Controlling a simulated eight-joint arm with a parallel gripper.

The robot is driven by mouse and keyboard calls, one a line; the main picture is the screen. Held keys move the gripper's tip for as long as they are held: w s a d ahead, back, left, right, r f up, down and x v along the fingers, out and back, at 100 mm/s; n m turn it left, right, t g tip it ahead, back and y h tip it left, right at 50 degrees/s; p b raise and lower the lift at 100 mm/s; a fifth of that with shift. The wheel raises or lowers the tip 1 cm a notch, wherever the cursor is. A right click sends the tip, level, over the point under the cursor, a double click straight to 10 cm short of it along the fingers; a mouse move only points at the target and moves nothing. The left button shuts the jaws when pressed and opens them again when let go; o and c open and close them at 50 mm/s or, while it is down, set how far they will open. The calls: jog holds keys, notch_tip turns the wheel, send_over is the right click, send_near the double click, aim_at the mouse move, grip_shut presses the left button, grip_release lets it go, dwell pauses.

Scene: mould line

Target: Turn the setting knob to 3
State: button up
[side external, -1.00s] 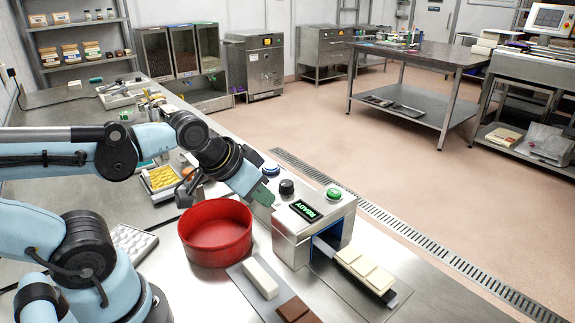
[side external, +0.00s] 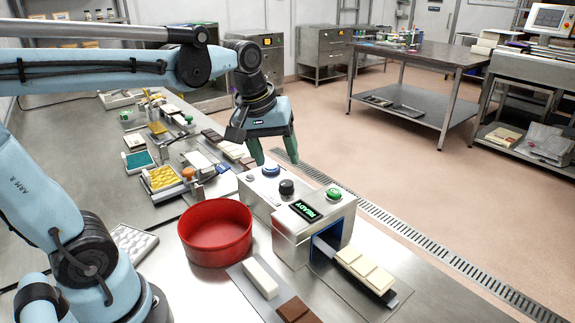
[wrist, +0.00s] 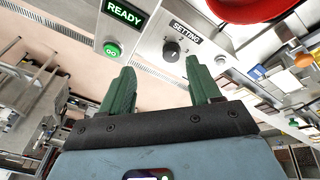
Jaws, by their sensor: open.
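The black setting knob (side external: 287,187) stands on the steel machine (side external: 290,236), between a blue button (side external: 270,170) and a green button (side external: 333,194). In the wrist view, the knob (wrist: 171,49) lies beyond the fingertips, below the SETTING label (wrist: 186,32). Small marks sit around it, but the number it points to is too small to read surely. My gripper (side external: 274,160) points down with its green fingers apart and empty, above the machine's far end. In the wrist view, the open fingers (wrist: 158,63) frame the knob without touching it.
The green GO button (wrist: 112,49) and the lit READY display (side external: 305,210) are beside the knob. A red bowl (side external: 215,232) stands left of the machine. A tray of white bars (side external: 364,268) sticks out at its front. The air above the knob is free.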

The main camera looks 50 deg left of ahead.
aim_at(286, 183)
jog(key=w+a+r+n+g, duration=0.25)
jog(key=w+a+n, duration=0.2)
jog(key=n, duration=0.25)
jog(key=shift+n+g, duration=0.25)
jog(key=shift+n, duration=0.05)
jog(key=f, duration=0.4)
jog(key=w+f, duration=0.1)
jog(key=f, duration=0.8)
jog(key=shift+w+d, duration=0.15)
jog(key=shift+d, duration=0.05)
jog(key=c, duration=1)
jog(key=shift+c, duration=0.2)
